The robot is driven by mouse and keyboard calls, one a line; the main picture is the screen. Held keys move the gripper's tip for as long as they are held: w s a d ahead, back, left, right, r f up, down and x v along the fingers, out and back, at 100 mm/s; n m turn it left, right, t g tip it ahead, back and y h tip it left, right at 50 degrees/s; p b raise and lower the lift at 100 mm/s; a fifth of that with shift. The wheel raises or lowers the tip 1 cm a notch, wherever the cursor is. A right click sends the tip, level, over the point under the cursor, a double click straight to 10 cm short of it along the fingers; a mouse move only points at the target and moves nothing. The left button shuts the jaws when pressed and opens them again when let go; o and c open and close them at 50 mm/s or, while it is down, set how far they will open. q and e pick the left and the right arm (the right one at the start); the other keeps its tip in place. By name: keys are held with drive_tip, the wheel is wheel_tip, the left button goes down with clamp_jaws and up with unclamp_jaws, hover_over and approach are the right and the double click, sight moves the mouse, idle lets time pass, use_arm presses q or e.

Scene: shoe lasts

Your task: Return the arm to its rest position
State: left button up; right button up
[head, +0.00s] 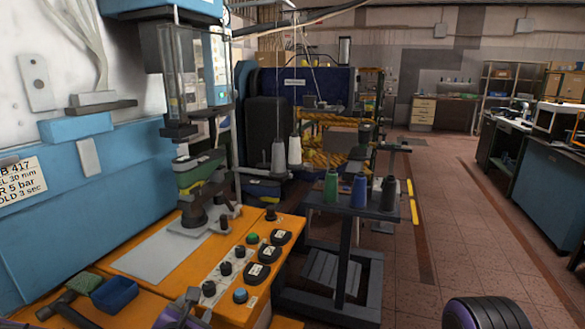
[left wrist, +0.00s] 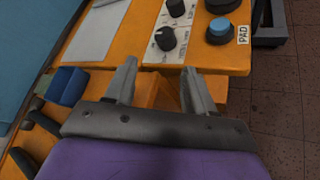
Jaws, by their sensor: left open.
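My left gripper (head: 188,302) shows at the bottom of the head view, over the front edge of the orange bench (head: 165,290). In the left wrist view the gripper (left wrist: 158,72) has its two grey fingers spread apart. Nothing is held between them; the orange bench's front edge shows beyond. The fingers appear close to the control panel side, below a black knob (left wrist: 166,38). Part of my right arm (head: 487,313) shows at the lower right of the head view; the right gripper is out of the picture.
A blue tray (head: 115,295), a green pad (head: 84,282) and a hammer (head: 58,304) lie left of the gripper. The press with a green shoe last (head: 198,175) stands behind. A cart with spools (head: 359,190) is right of the bench. Floor (head: 445,240) farther right is clear.

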use_arm(q)
drive_tip(key=s+f+m+g, duration=0.2)
drive_tip(key=s+f+m, duration=0.3)
drive_tip(key=f+m, duration=0.3)
drive_tip(key=s+f+m+g, duration=0.2)
drive_tip(key=s+f+m, duration=0.3)
drive_tip(key=f, duration=0.4)
drive_tip(key=s+a+f+m+g+y, duration=0.1)
drive_tip(key=s+a+f+m+g, duration=0.2)
drive_tip(key=s, duration=0.7)
drive_tip(key=s+a+f+m+g, duration=0.2)
drive_tip(key=s+a+f+m, duration=0.4)
drive_tip(key=s+f, duration=0.4)
drive_tip(key=shift+s+m+g+y, duration=0.4)
drive_tip(key=shift+m, duration=0.4)
